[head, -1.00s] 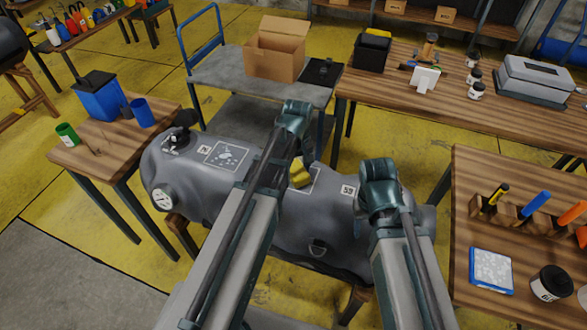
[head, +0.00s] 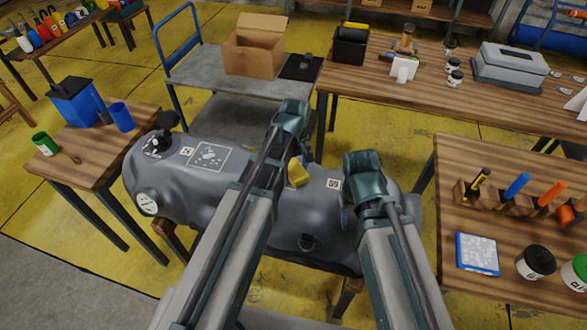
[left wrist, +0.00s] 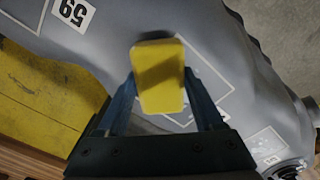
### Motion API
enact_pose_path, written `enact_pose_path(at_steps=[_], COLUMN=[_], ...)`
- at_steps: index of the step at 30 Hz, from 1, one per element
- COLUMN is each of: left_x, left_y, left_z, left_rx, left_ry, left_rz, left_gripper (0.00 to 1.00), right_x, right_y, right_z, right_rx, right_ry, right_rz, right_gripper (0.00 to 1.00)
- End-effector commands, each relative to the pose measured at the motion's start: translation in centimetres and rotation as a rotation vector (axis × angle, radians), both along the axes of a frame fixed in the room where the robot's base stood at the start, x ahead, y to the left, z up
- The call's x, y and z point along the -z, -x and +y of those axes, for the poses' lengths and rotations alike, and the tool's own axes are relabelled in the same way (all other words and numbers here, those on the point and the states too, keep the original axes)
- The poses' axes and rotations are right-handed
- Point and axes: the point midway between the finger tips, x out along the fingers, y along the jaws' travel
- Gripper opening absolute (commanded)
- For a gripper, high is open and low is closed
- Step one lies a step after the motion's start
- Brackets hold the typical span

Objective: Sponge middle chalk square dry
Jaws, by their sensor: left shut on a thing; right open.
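The grey boat tube (head: 160,185) lies across a stand. A yellow sponge (head: 298,172) is held in my left gripper (head: 301,160), over the tube left of the "59" label (head: 333,184). In the left wrist view the sponge (left wrist: 158,75) sits between the two fingers. The middle chalk square (left wrist: 217,92) shows there as a pale outline partly behind the sponge; its inside is mostly hidden. I cannot tell whether the sponge touches the tube. The left chalk square (head: 211,157) has pale spots inside. My right gripper (head: 350,208) is open and empty over the tube's right part, its fingertips mostly hidden.
A side table (head: 84,157) with a blue container and cups stands left. A right table (head: 450,205) holds coloured markers, a blue-rimmed pad (head: 477,253) and jars. A cart (head: 200,83) with a cardboard box (head: 254,47) stands behind.

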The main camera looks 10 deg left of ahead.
Motion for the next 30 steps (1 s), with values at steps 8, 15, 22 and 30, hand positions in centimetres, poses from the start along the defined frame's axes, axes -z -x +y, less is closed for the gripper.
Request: enact_pose_path(at_steps=[8,15,22,30], left_x=[0.1,0.3,0.3,0.3], left_y=[-0.1,-0.2,-0.2,-0.3], left_z=[1.8,3.8,4.5,5.7], left_rx=[-0.003,-0.003,-0.003,-0.005], left_ry=[-0.001,-0.003,-0.006,-0.008], left_rz=[0.0,0.0,0.0,0.0], left_gripper=[0.24,0.24,0.24,0.24], right_x=[0.2,0.3,0.3,0.3], right_y=[0.0,0.0,0.0,0.0], right_z=[0.0,0.0,0.0,0.0], right_rx=[0.0,0.0,0.0,0.0], right_ry=[0.0,0.0,0.0,0.0], right_rz=[0.0,0.0,0.0,0.0], right_gripper=[0.5,0.5,0.5,0.5])
